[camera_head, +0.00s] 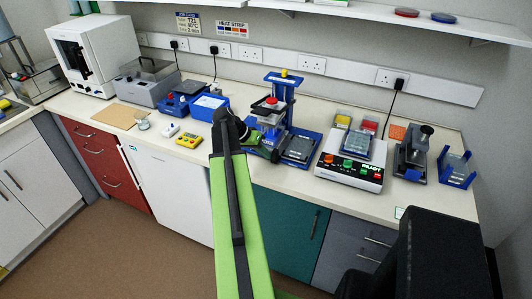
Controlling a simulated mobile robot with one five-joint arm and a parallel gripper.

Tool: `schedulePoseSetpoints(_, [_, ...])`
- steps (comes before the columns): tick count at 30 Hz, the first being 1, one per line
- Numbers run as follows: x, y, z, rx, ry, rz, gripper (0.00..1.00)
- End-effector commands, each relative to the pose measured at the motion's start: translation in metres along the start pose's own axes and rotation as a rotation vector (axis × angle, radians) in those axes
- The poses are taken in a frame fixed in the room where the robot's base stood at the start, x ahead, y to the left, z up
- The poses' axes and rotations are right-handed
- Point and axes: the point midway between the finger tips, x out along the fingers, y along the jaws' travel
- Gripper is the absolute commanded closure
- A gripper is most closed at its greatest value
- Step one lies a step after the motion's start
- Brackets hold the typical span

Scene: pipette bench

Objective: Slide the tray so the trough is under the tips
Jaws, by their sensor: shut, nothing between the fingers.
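A blue stand (283,93) with a yellow knob on top rises from the bench, right of centre. A red and white part (270,103) sits on it; any tips under it are too small to make out. A dark tray (301,147) with a blue edge lies at the stand's foot, on its right side. I cannot tell which part is the trough. My gripper (261,146) is shut and empty, low in front of the stand's left side, left of the tray. My arm hides part of that area, and contact with the tray cannot be told.
A white device (350,172) with coloured buttons stands right of the tray, close by. A yellow timer (188,140) and a blue box (209,106) are to the left. A dark press (414,155) and a blue holder (458,170) stand far right. The bench's front edge is near the tray.

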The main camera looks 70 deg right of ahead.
Motion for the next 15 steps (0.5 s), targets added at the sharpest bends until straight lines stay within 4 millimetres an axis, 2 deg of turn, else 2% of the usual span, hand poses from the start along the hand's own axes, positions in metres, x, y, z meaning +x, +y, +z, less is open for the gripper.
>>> schedulePoseSetpoints(3, [-0.009,-0.023,-0.004,-0.003,0.009,-0.008,1.0])
schedulePoseSetpoints(6, [-0.046,-0.016,-0.01,-0.002,0.009,-0.009,1.0])
schedulePoseSetpoints(9, [-0.071,-0.016,-0.01,0.0,0.01,-0.01,1.0])
schedulePoseSetpoints(15, [-0.103,-0.019,-0.008,0.001,0.009,-0.01,1.0])
